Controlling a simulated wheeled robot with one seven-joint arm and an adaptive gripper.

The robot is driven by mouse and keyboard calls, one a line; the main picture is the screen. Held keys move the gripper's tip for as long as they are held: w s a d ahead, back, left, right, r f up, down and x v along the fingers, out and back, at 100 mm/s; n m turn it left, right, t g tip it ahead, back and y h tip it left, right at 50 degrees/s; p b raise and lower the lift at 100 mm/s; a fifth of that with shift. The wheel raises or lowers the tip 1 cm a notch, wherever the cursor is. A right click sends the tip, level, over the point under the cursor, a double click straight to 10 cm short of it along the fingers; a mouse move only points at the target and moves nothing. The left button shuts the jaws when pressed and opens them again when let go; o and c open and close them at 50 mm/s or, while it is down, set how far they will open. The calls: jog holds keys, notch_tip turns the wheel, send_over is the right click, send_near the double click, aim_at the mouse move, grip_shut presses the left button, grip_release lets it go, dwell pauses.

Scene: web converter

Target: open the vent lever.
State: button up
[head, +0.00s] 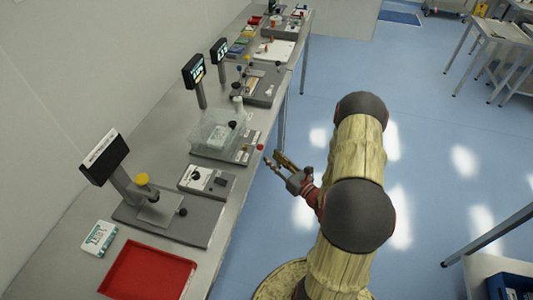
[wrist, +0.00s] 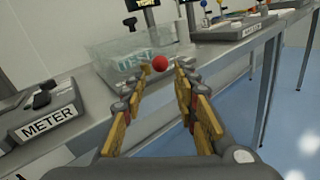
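A red ball knob (head: 260,147) shows at the table's front edge, beside the station with the clear box; I take it to be the end of the vent lever, whose shaft I cannot make out. In the wrist view the red knob (wrist: 160,63) appears between the fingertips, seemingly beyond them. My gripper (head: 272,158) is open and empty, off the table's front edge and close to the knob. I cannot tell whether a finger touches it.
The clear box (head: 215,130) stands behind the knob. A red tray (head: 148,272) lies at the near end of the table.

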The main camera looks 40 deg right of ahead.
jog(key=s, duration=0.6)
jog(key=shift+d, duration=0.15)
dwell(0.3)
